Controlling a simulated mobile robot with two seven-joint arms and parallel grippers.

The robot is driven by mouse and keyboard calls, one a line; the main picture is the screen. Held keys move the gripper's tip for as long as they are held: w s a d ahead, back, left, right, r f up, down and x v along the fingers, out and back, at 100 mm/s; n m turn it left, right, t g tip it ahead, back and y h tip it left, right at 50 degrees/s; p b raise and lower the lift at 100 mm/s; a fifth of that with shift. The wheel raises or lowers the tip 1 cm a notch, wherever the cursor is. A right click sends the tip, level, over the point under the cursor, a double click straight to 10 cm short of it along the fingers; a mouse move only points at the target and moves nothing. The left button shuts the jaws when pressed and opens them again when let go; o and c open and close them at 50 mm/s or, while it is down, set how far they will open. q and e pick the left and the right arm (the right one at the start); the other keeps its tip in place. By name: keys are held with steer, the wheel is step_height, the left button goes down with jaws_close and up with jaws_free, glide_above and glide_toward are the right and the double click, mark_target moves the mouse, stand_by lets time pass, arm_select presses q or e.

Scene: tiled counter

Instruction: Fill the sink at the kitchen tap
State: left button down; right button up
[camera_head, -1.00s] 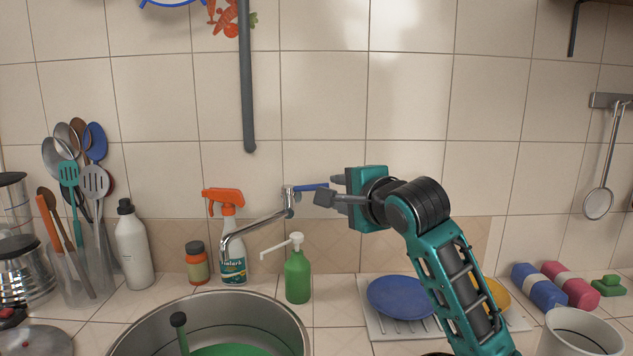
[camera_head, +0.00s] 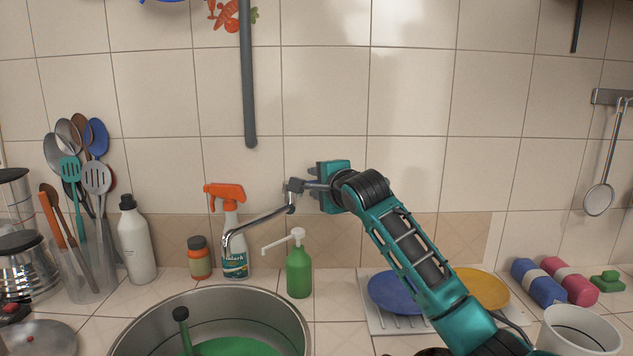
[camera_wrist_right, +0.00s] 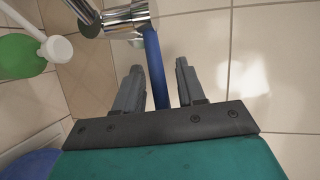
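The chrome tap (camera_head: 262,217) comes from the tiled wall, its spout reaching left over the steel sink (camera_head: 293,310). In the wrist view, the tap body (camera_wrist_right: 128,14) is at the top, with its blue lever (camera_wrist_right: 154,65) pointing back toward me. My right gripper (camera_head: 298,187) is at the tap's lever; in the wrist view its fingers (camera_wrist_right: 158,82) are apart, one on each side of the lever, with gaps showing. The head view mostly hides the lever behind the gripper. No water stream shows from the spout. My left gripper is not in view.
A green object (camera_head: 235,347) and a dark-topped handle (camera_head: 181,315) are in the sink. A green soap pump (camera_head: 299,272) and a spray bottle (camera_head: 235,245) stand close to the tap. Blue (camera_head: 392,291) and yellow (camera_head: 482,288) plates lie at right, below my right arm.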

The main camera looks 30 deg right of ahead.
steer(key=shift+w+f, duration=0.1)
steer(key=shift+w, duration=0.35)
steer(key=shift+c, duration=0.3)
jaws_close()
